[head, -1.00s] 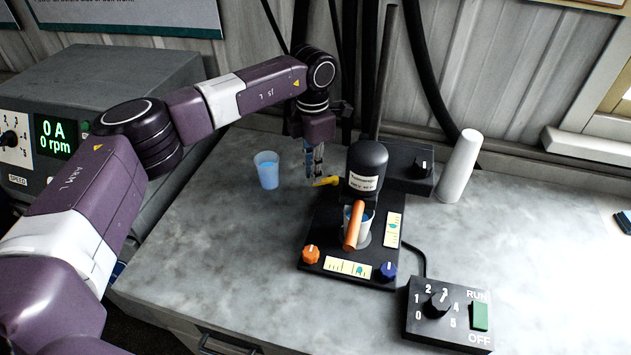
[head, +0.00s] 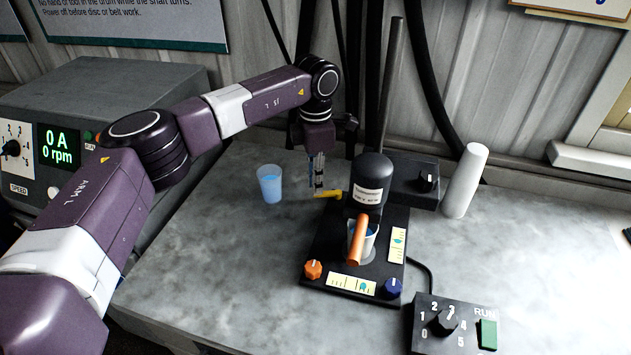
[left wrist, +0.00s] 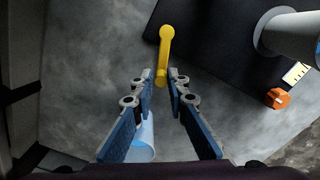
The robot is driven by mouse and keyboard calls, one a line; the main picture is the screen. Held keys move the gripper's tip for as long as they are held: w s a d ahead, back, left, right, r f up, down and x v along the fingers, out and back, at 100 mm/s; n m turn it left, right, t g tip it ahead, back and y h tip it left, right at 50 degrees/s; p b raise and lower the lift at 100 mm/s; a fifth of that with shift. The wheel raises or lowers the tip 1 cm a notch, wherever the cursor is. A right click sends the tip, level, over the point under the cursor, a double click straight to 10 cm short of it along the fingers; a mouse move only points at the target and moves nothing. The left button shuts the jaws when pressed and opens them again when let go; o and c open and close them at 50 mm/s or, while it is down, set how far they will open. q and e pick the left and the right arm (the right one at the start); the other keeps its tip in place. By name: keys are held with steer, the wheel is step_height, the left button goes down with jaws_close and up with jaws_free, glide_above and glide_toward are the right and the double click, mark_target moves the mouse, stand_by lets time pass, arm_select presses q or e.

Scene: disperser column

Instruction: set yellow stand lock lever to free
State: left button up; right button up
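The yellow lever (head: 331,192) sticks out at the left of the black disperser stand (head: 322,238), beside the dark motor head (head: 371,180). In the left wrist view the lever (left wrist: 166,46) shows as a yellow bar with a rounded knob at its upper end. My left gripper (head: 317,188) points down at the lever's outer end. In the left wrist view the two blue-grey fingers of this gripper (left wrist: 161,80) are apart, with the lever's lower end between or just beyond their tips. I cannot tell whether they touch it. My right gripper is out of view.
A translucent cup with blue liquid (head: 270,184) stands left of the gripper. An orange rod leans in a cup (head: 369,241) on the stand. A white cylinder (head: 464,182) stands right, and a control box (head: 452,330) lies in front. The counter at left front is clear.

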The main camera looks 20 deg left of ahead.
arm_select(q)
steer(key=o, duration=0.3)
step_height(320, 180, up, 12)
stand_by(0.6)
